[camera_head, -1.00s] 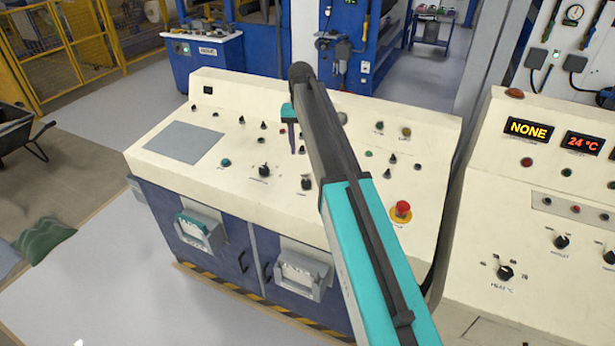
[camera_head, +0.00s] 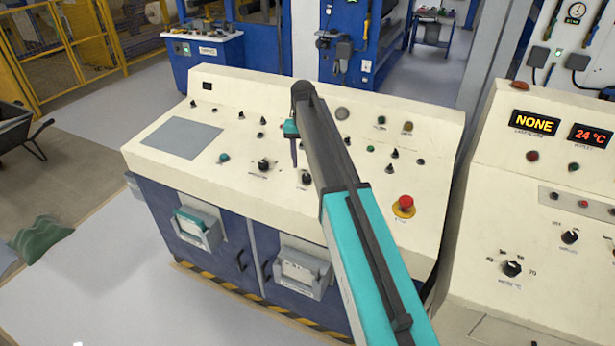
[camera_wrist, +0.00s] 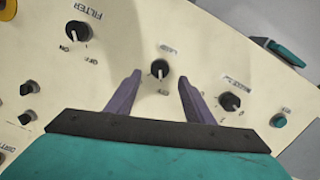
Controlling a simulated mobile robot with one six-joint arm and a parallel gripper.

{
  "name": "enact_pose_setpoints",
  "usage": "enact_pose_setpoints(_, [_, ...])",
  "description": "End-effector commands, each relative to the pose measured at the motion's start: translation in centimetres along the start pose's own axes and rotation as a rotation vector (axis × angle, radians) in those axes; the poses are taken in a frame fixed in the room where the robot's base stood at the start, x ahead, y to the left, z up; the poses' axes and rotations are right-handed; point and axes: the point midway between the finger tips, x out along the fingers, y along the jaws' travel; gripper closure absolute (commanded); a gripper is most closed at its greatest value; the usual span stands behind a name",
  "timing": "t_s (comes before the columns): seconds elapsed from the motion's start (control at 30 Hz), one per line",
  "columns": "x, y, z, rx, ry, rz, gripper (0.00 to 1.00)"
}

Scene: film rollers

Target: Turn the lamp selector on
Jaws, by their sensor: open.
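The lamp selector (camera_wrist: 160,69) is a black round knob with a white pointer mark on a cream sloped panel (camera_wrist: 215,40). In the wrist view it sits between and slightly beyond the fingertips of my gripper (camera_wrist: 160,77), its mark toward the bottom of the picture. Lettering there is upside down; a small label beneath the knob is hard to read. The dark purple fingers are apart and empty; contact with the panel cannot be told. In the head view my gripper (camera_head: 294,150) hangs over the panel, beside the lamp selector (camera_head: 306,177), which my arm partly borders.
The filter knob (camera_wrist: 78,32) and another black knob (camera_wrist: 230,101) flank the selector. A teal button (camera_wrist: 279,120) lies farther right. A red emergency stop (camera_head: 405,203) sits right of my arm. A second console (camera_head: 540,200) stands at right.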

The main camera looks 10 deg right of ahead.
Motion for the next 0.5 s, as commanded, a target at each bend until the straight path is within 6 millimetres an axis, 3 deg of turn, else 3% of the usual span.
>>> enact_pose_setpoints(0.2, [3.1, 0.1, 0.0, 0.001, 0.000, 0.000, 0.52])
enact_pose_setpoints(0.5, [5.1, 0.1, 0.0, 0.001, 0.000, 0.000, 0.52])
